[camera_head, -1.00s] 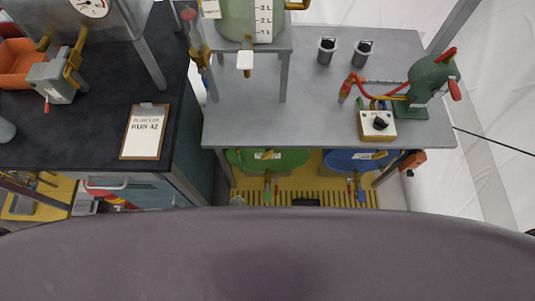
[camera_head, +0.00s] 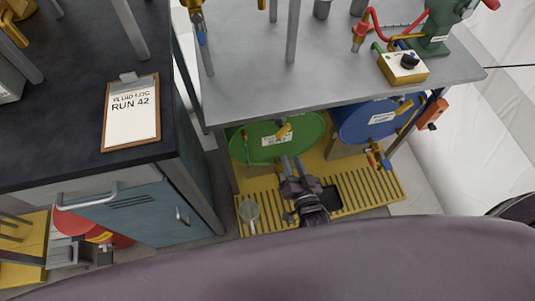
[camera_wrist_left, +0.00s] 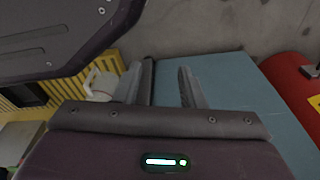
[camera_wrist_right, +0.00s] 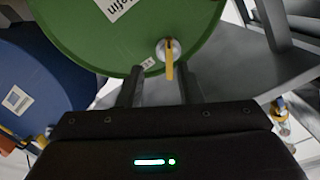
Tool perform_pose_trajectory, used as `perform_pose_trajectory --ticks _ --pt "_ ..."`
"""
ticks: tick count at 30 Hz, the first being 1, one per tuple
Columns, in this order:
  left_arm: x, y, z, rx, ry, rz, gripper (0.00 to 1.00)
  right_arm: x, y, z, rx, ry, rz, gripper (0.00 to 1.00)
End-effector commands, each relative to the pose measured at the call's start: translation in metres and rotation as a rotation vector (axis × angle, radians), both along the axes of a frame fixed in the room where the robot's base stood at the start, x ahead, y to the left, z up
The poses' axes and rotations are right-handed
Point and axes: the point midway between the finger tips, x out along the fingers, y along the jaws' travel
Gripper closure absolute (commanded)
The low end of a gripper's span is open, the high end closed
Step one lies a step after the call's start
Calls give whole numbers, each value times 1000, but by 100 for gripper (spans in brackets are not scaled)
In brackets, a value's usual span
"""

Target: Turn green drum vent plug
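The green drum (camera_head: 262,148) lies on its side under the grey table, its round end facing me. Its yellow vent plug (camera_head: 284,131) sits near the upper rim of that end. In the right wrist view the plug (camera_wrist_right: 169,60) shows as a yellow lever on a pale round fitting. My right gripper (camera_head: 291,163) is in front of the green drum, just below the plug. In the right wrist view its fingers are apart with nothing between them. My left gripper (camera_wrist_left: 159,82) shows only in its wrist view, open and empty, near a teal cabinet side (camera_wrist_left: 230,95).
A blue drum (camera_head: 358,125) lies right of the green one. The grey table (camera_head: 260,75) overhangs both. A yellow slatted base (camera_head: 360,190) is below, with a clear jug (camera_head: 249,212) at its left. A teal cabinet (camera_head: 150,215) stands left. A red drum shows in the left wrist view (camera_wrist_left: 295,95).

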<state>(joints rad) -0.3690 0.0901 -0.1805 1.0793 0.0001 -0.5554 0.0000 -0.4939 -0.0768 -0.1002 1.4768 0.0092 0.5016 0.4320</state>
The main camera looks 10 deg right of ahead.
Motion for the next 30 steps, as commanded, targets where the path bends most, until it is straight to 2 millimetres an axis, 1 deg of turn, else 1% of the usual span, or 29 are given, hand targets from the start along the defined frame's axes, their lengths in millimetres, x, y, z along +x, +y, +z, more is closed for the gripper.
perform_pose_trajectory --ticks 1,3,6,8,15,19,24,30 --pt "3 -1 -8 0 -2 0 64 3 -2 3 17 -40 -12 67" --pt "5 -1 -8 -1 -2 1 64 6 -4 12 30 -70 -19 67" --pt "6 -1 -6 -1 -3 1 64 14 -4 19 36 -86 -22 67" --pt "7 -1 -5 -1 -3 1 64 21 -4 19 36 -85 -22 67" --pt "11 -2 -3 -1 -5 2 64 60 -2 19 35 -83 -21 67" --pt "13 -2 -2 -1 -6 2 64 76 -1 18 35 -81 -20 67" --pt "15 -3 -1 -2 -8 2 64 84 -1 18 35 -79 -20 67" --pt "15 -3 -1 -2 -8 1 64 85 -1 17 35 -79 -20 67"
